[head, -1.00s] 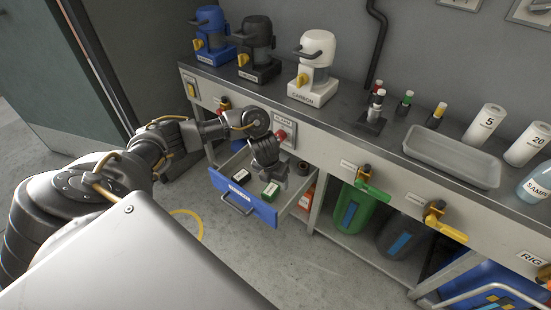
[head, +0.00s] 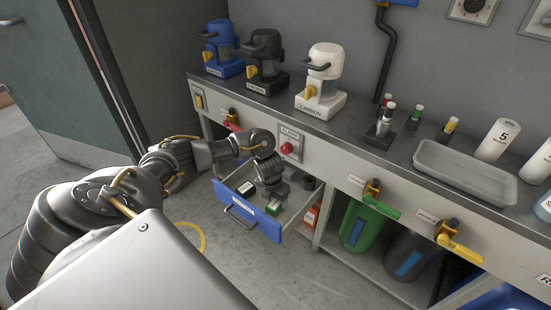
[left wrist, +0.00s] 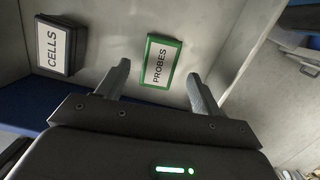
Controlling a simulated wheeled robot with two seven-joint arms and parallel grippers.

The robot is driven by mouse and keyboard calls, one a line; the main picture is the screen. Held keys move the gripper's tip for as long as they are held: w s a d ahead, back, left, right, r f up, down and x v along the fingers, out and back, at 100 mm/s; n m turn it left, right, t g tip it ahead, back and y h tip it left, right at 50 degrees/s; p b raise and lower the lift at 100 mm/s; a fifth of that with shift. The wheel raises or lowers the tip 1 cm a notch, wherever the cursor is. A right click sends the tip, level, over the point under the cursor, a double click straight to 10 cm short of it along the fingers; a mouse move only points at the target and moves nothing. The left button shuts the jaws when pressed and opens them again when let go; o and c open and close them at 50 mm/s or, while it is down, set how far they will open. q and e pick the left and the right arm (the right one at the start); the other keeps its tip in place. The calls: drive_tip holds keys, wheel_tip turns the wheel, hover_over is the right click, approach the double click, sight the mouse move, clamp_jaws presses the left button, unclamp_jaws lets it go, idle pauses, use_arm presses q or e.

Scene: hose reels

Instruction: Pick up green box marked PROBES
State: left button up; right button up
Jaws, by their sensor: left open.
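The green box marked PROBES (left wrist: 160,62) lies in the open drawer; in the head view it shows as a small green and white box (head: 273,208). My left gripper (left wrist: 158,76) is open, its fingers pointing down into the drawer. In the left wrist view one fingertip is on each side of the lower part of the box, with gaps between, and nothing is held. In the head view my left gripper (head: 271,192) is just above the box. My right gripper is not in view.
A dark box marked CELLS (left wrist: 56,46) lies beside PROBES. The drawer's blue front (head: 247,216) and pale side walls (head: 296,214) surround the gripper. A bench (head: 330,145) with a red button (head: 287,148) stands just behind; a dark round item (head: 308,182) is at the drawer's right.

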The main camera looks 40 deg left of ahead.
sight(275, 203)
use_arm(q)
drive_tip(key=f, duration=0.2)
drive_tip(key=f+b, duration=0.1)
drive_tip(key=f, duration=0.1)
drive_tip(key=shift+w+a, duration=0.1)
drive_tip(key=shift+w, duration=0.25)
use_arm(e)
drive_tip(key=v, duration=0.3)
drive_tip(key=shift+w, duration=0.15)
use_arm(q)
drive_tip(key=shift+c, duration=0.5)
drive_tip(key=c, duration=1)
